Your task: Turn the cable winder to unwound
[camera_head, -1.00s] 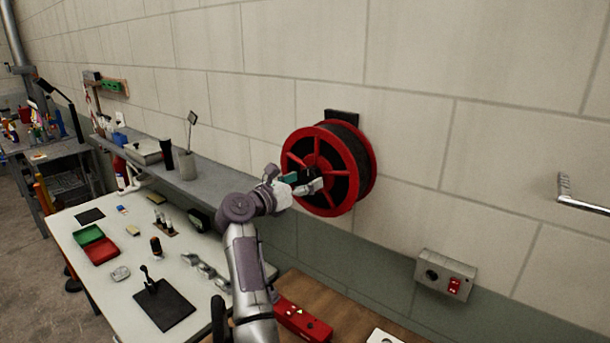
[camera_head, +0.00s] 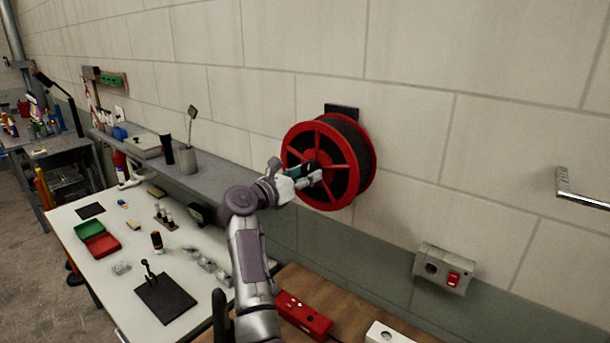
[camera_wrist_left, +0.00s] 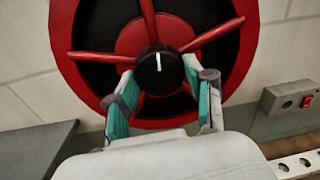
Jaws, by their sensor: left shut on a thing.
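The cable winder (camera_head: 347,140) is a red spoked reel with dark cable, mounted on the wall at the picture's middle. In the left wrist view its red wheel (camera_wrist_left: 228,68) fills the upper part. A black knob (camera_wrist_left: 159,70) with a white mark, the mark close to upright, sits in front of the hub. My left gripper (camera_head: 313,175) reaches to the front of the reel. In the left wrist view its green-padded fingers (camera_wrist_left: 160,92) stand on either side of the knob's lower part and are shut on it. My right gripper is not in view.
A grey shelf (camera_head: 222,190) runs along the wall left of the reel. A white table (camera_head: 118,262) with small items stands below it. A grey switch box (camera_head: 444,270) and a metal handle (camera_head: 580,192) are on the wall at the right.

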